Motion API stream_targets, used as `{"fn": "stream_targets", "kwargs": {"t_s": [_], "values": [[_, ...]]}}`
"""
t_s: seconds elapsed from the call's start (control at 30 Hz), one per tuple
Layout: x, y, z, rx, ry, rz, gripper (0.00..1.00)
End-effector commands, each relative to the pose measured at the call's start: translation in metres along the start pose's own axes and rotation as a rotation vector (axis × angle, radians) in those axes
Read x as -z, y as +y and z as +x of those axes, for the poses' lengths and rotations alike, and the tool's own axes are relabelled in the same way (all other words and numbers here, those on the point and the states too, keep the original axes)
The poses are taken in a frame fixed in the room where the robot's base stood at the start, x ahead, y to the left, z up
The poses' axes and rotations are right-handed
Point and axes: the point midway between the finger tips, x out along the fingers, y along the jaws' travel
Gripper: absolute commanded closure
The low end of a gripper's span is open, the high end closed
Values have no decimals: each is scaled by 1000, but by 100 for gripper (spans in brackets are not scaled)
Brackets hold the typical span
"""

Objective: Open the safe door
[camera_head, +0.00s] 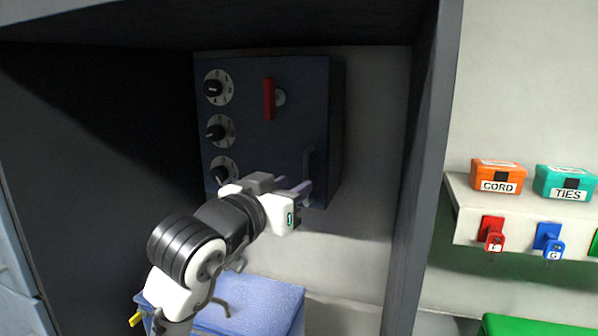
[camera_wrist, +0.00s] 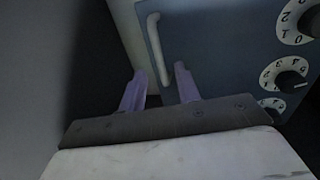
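The dark blue safe (camera_head: 245,140) sits in a dark alcove, and its door looks shut. A red upright lever (camera_head: 268,99) with a pale round plate shows near the top of the door. A slim vertical handle (camera_head: 308,163) is at the door's lower right. My gripper (camera_head: 297,187) is in front of this handle's lower part. In the wrist view, the pale handle (camera_wrist: 157,48) runs down toward the gap between the two purple fingers of my open gripper (camera_wrist: 160,74). I cannot tell whether either finger touches it.
Three dials (camera_head: 221,131) line the door's left side. Alcove walls (camera_head: 418,170) stand close on both sides. A blue container (camera_head: 265,300) is below my arm. On the right, a shelf (camera_head: 515,228) holds an orange CORD box (camera_head: 497,176) and a teal TIES box (camera_head: 565,182).

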Motion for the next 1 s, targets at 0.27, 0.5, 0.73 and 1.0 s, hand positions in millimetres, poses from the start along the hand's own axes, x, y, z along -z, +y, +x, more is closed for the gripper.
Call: {"fn": "stream_targets", "kwargs": {"t_s": [0.27,0.5,0.73,1.0], "values": [[1,0,30,0,0,0,67],[0,0,34,0,0,1,67],[0,0,33,0,0,0,86],[0,0,33,0,0,0,100]]}}
